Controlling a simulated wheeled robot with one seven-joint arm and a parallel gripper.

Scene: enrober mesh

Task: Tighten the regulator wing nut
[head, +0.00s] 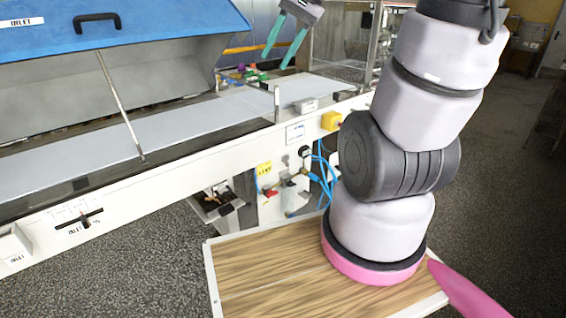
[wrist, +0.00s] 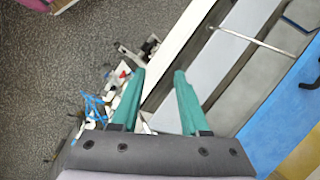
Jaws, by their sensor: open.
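My gripper (head: 276,62) is open and empty, raised above the far part of the machine's belt at the top of the head view. Its two teal fingers also show apart in the wrist view (wrist: 159,72), pointing down past the machine's edge. A cluster of fittings with blue hoses (head: 322,172) hangs under the machine's side rail, well below my gripper. The blue hoses also show at the left of the wrist view (wrist: 93,106). The regulator and its wing nut are too small to make out for sure among these fittings.
The machine's white side rail (head: 190,172) runs across the view, with a pale belt (head: 70,155) behind it. A blue lid (head: 150,22) stands raised at the left, held by a thin strut (head: 119,105). Speckled floor is open at left.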

